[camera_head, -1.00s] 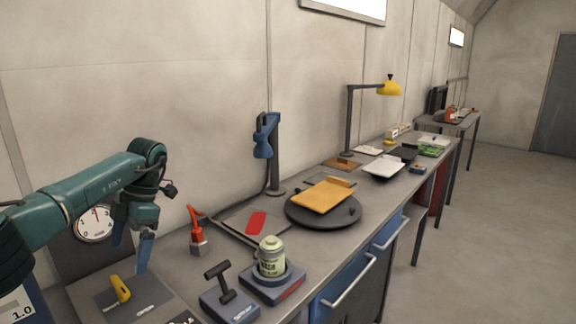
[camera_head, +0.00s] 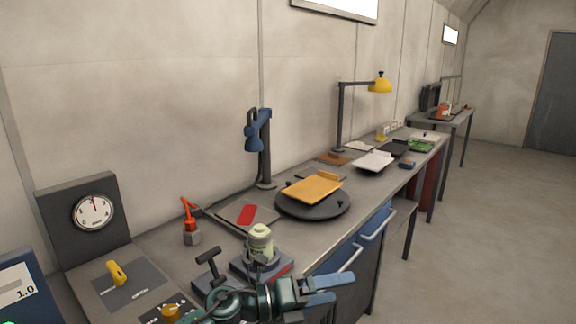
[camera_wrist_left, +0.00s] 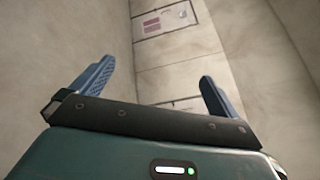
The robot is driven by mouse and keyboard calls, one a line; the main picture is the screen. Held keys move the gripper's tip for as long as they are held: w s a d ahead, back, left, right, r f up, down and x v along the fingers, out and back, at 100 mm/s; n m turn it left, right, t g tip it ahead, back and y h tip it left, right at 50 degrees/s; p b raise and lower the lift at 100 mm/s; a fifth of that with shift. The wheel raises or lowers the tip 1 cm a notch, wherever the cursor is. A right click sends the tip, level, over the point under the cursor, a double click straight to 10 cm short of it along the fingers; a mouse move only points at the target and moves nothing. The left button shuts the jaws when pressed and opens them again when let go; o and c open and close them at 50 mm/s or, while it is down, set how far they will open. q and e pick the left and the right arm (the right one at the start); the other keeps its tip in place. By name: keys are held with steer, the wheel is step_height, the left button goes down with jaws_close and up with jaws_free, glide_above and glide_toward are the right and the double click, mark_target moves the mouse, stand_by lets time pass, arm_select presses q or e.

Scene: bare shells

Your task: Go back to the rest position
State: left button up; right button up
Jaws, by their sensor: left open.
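My left gripper (camera_head: 335,291) is at the lower middle of the head view, in front of the bench's front edge. Its blue fingers are apart and nothing is between them. The teal arm comes in low and partly hides the front of the bench. My right gripper is not in view.
Close to the arm, a pale green canister (camera_head: 260,243) stands on a grey base beside a dark T-handle (camera_head: 208,262). A dial gauge (camera_head: 93,212), yellow switch (camera_head: 116,272) and round black turntable (camera_head: 330,211) share the bench. Open floor (camera_head: 480,240) lies right.

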arm_select(q)
steer(key=w+a+r+n+t+y, duration=0.15)
steer(key=a+n+t+y, duration=0.55)
steer(key=n+t, duration=0.8)
steer(key=s+a+f+n+g+y, duration=0.2)
steer(key=s+a+f+n+y, duration=0.15)
steer(key=a+n, duration=0.4)
steer(key=s+a+f+n+g+y, duration=0.2)
steer(key=a+f+n+g+y, duration=0.1)
steer(key=a+f+n+y, duration=0.4)
steer(key=s+a+f+n+g, duration=0.2)
steer(key=s+f+n+g, duration=0.15)
steer(key=s, duration=0.45)
steer(key=s+a+f+n+g, duration=0.2)
steer(key=s+a+g, duration=0.15)
steer(key=s, duration=0.45)
steer(key=s+a+f+n+g, duration=0.1)
steer(key=s+f+n+g, duration=0.2)
steer(key=s, duration=0.5)
steer(key=w+d+f+m+t+h, duration=0.1)
steer(key=w+d+f+t+h, duration=0.2)
steer(key=f, duration=0.6)
steer(key=shift+w+d+f+m+t, duration=0.4)
steer(key=shift+w+d+t, duration=0.55)
steer(key=shift+w+t, duration=0.3)
